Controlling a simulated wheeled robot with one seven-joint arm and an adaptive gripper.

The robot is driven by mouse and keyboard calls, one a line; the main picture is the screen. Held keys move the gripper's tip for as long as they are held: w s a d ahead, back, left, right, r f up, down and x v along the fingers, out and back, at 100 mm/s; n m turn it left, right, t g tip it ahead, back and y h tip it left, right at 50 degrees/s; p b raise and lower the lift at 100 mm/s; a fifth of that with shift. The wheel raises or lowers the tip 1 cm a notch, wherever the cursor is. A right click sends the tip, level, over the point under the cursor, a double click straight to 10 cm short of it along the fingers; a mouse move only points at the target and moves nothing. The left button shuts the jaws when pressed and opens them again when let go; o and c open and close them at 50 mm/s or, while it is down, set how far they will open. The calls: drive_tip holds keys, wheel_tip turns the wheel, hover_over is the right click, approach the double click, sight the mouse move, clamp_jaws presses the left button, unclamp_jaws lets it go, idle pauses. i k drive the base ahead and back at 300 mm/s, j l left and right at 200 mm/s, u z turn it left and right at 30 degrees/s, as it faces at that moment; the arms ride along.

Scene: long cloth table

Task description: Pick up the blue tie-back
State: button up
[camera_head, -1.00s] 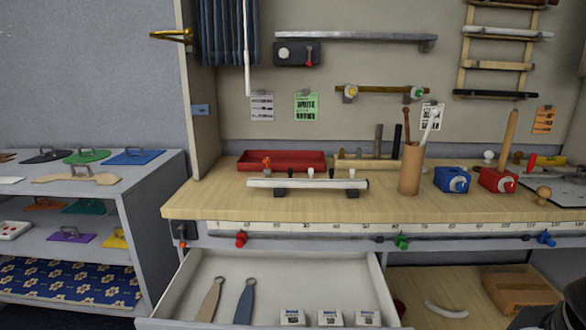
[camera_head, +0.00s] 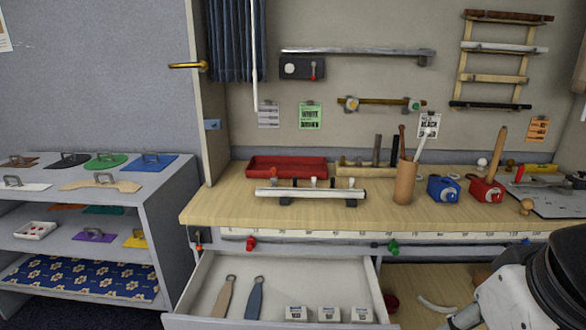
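The blue tie-back (camera_head: 255,298) is a flat, dark blue strip with a small ring at its top end. It lies in the open white drawer (camera_head: 208,275) below the workbench. A tan tie-back (camera_head: 226,297) of like shape lies just to its left, apart from it. Part of my arm shows at the lower right of the view. My gripper's fingertips are not in view.
Several small labelled white boxes (camera_head: 296,313) stand in the drawer, right of the blue tie-back. The bench top (camera_head: 222,206) overhangs the drawer's back. A shelf unit (camera_head: 160,200) stands at the left. The drawer's middle floor is clear.

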sight(254, 304)
drive_tip(key=u, duration=0.65)
drive_tip(key=i+l+u, duration=0.15)
drive_tip(key=i+l, duration=0.15)
drive_tip(key=i+l+u, duration=0.1)
drive_tip(key=i+l, duration=0.15)
drive_tip(key=l, duration=0.15)
drive_tip(key=i+l+u, duration=0.15)
drive_tip(key=i+l, duration=0.1)
drive_tip(key=l, duration=0.1)
